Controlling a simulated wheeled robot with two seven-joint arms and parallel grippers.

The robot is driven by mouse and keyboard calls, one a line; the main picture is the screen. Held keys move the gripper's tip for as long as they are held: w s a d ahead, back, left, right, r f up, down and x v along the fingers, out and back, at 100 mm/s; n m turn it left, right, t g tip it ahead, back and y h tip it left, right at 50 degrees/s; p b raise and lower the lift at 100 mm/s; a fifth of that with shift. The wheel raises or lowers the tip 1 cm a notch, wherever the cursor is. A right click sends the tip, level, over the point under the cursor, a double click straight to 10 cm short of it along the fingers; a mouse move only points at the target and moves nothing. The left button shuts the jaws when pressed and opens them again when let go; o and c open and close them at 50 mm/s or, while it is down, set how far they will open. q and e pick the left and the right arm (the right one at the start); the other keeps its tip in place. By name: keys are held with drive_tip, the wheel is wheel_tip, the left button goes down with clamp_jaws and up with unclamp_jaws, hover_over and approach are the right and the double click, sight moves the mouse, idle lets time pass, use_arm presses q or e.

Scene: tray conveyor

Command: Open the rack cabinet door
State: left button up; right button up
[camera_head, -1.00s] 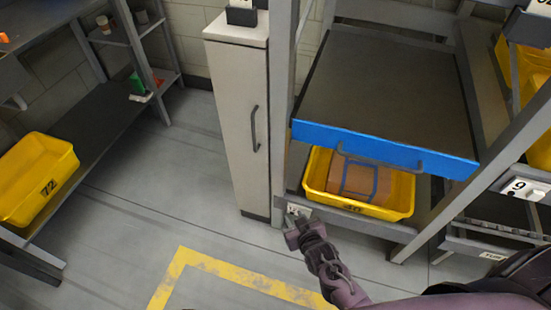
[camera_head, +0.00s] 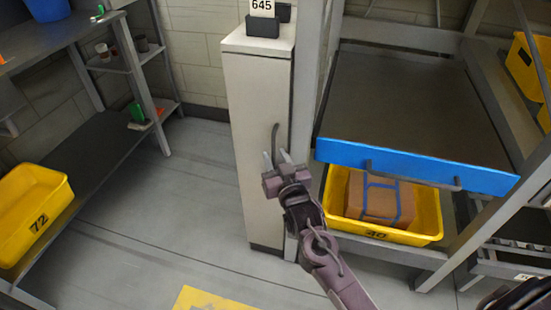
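The narrow white rack cabinet (camera_head: 245,110) stands in the middle of the view, and its door looks shut. A dark vertical handle (camera_head: 275,133) is on the right side of the door. My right gripper (camera_head: 277,158) is in front of the door at the handle's lower part, fingers pointing up and apart. The handle's lower end is hidden behind the gripper. I cannot tell whether the fingers touch it. My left gripper is out of view.
A blue-edged shelf (camera_head: 415,166) juts out right of the cabinet, above a yellow bin (camera_head: 383,235) holding a brown box (camera_head: 372,198). A grey rack with yellow bin 72 (camera_head: 35,213) stands left. The floor (camera_head: 160,225) between is clear. A 645 sign (camera_head: 262,10) tops the cabinet.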

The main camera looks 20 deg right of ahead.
drive_tip(key=shift+w, duration=0.25)
clamp_jaws()
idle(0.3)
